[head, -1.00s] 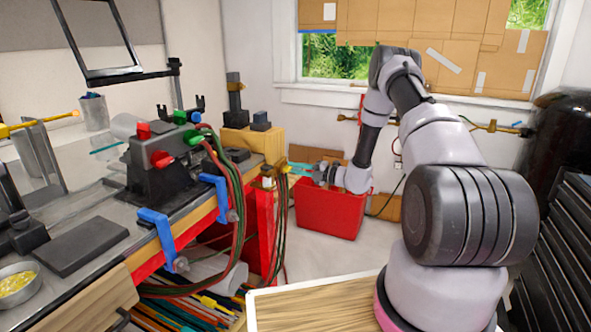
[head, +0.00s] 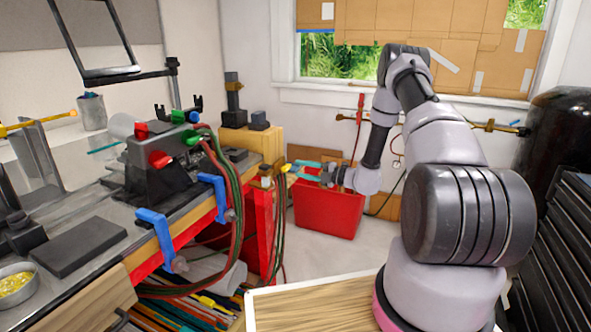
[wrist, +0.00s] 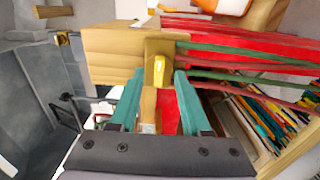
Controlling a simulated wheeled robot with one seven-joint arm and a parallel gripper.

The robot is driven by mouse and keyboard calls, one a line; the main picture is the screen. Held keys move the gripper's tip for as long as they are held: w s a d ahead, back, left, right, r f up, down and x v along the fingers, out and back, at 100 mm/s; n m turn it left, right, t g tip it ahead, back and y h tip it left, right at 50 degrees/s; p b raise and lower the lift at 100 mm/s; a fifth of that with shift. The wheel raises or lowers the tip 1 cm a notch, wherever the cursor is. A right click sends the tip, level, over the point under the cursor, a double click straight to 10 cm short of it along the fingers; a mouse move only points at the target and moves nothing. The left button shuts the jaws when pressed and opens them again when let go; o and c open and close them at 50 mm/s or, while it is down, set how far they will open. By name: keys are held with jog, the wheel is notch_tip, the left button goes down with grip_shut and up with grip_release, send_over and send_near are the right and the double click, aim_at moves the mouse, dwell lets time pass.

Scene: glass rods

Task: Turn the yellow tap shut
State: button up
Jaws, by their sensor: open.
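The yellow tap (wrist: 159,70) has a small upright lever on a brass-coloured fitting at the end of the bench. In the wrist view it stands between the teal fingertips of my gripper (wrist: 160,76), with a gap on each side. My gripper is open and holds nothing. In the head view my gripper (head: 294,170) reaches in from the right, above the red bin, with its fingertips close to the small yellow tap (head: 285,168). Whether a fingertip touches the tap cannot be told there.
A red bin (head: 327,215) stands on the floor below my gripper. Red and green hoses (head: 228,185) hang from the bench beside the tap. A wooden block (head: 252,143) stands on the bench corner. Coloured rods (head: 205,305) lie under the bench.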

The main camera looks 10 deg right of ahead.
jog(key=v, duration=0.7)
jog(key=shift+s+d, duration=0.1)
jog(key=s+a+r+n+g+h, duration=0.1)
jog(key=s+a+r+n+g, duration=0.2)
jog(key=s+r+n, duration=0.3)
jog(key=s+a+r+n+g+h, duration=0.1)
jog(key=s+a+r+n+g, duration=0.2)
jog(key=r+n, duration=0.5)
jog(key=s+a+r+n+g+h, duration=0.1)
jog(key=s+a+r+n+g, duration=0.25)
jog(key=s+r+n, duration=0.35)
jog(key=s+d+r+n+t+h, duration=0.2)
jog(key=s+r+n+t+h, duration=0.1)
jog(key=s+r+n, duration=0.4)
jog(key=s+d+r+n+t+h, duration=0.3)
jog(key=s+r+n+h, duration=0.3)
jog(key=s+n, duration=0.5)
jog(key=shift+r+h, duration=0.3)
jog(key=shift+r, duration=0.6)
jog(key=shift+s, duration=0.15)
